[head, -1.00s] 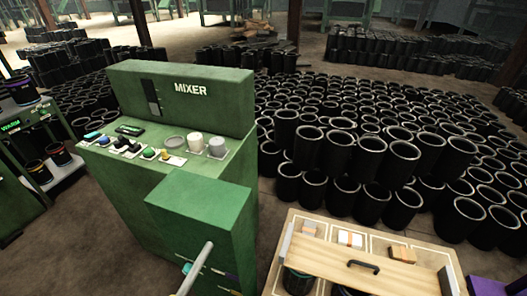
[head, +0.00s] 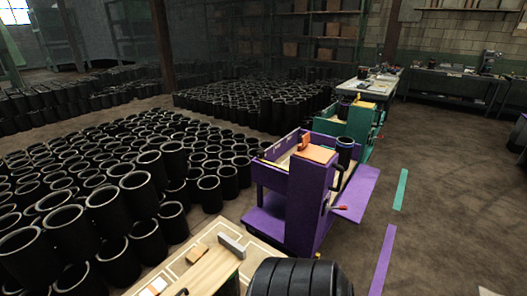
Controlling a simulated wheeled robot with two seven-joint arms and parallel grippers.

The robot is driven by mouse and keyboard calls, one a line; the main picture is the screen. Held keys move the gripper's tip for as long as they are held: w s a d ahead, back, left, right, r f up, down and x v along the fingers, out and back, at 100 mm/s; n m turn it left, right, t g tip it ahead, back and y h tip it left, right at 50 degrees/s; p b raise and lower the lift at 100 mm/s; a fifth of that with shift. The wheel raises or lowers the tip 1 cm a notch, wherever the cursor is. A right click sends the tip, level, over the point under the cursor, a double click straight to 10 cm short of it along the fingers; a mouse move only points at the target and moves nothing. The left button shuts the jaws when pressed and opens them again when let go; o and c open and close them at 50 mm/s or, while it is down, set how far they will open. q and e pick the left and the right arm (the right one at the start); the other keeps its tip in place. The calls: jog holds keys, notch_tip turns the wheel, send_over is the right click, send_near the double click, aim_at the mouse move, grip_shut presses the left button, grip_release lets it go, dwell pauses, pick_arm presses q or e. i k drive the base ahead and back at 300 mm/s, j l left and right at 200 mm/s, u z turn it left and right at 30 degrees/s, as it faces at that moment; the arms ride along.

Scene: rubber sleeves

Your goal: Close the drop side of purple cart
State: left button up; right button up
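The purple cart (head: 303,207) stands on the floor right of centre in the head view, with its tall end post towards me. A flat purple panel, which looks like its drop side (head: 357,196), sticks out to the right, lowered away from the cart's body. A small red-tipped lever (head: 340,208) shows near the post's right edge. A black sleeve (head: 345,150) stands at the cart's open right side. The post partly hides the cart's inside and the panel's hinge line. Neither of my grippers is in view.
A teal cart (head: 357,122) stands close behind the purple cart. Rows of black sleeves (head: 110,195) fill the floor on the left. A wooden-topped bench (head: 205,262) is at the bottom. The floor right of the cart is open, with purple (head: 383,262) and teal (head: 400,189) stripes.

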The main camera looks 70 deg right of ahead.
aim_at(357, 196)
jog(key=z, duration=2.75)
jog(key=i+l+z, duration=0.15)
jog(key=z, duration=0.7)
